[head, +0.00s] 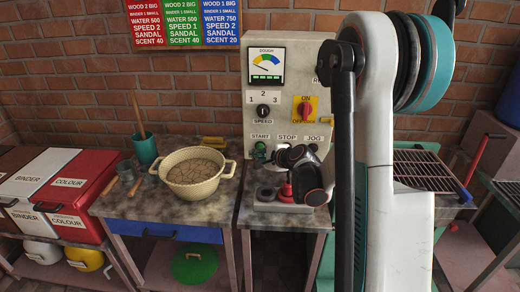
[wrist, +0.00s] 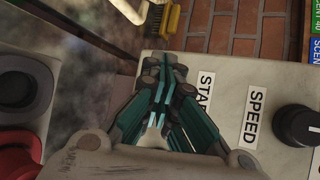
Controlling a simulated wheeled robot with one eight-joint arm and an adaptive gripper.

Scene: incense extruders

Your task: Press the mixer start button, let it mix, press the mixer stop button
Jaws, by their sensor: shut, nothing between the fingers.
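The pale mixer control panel (head: 278,105) stands against the wall, with START, STOP and JOG labels in its lower row. The green start button (head: 260,146) shows under the START label in the head view. My gripper (wrist: 165,68) is shut and empty, its teal fingertips together close to the panel face beside the START label (wrist: 204,96). In the wrist view the start button is hidden, and I cannot tell whether the fingertips touch it. The stop button under the STOP label (head: 286,137) is mostly hidden by my wrist in the head view.
A SPEED knob (head: 263,111) and a red-yellow ON/OFF switch (head: 305,108) sit higher on the panel. A low box with a red mushroom-shaped knob (head: 286,191) stands below. A cream bowl (head: 192,172) and a teal cup (head: 145,149) stand on the left table.

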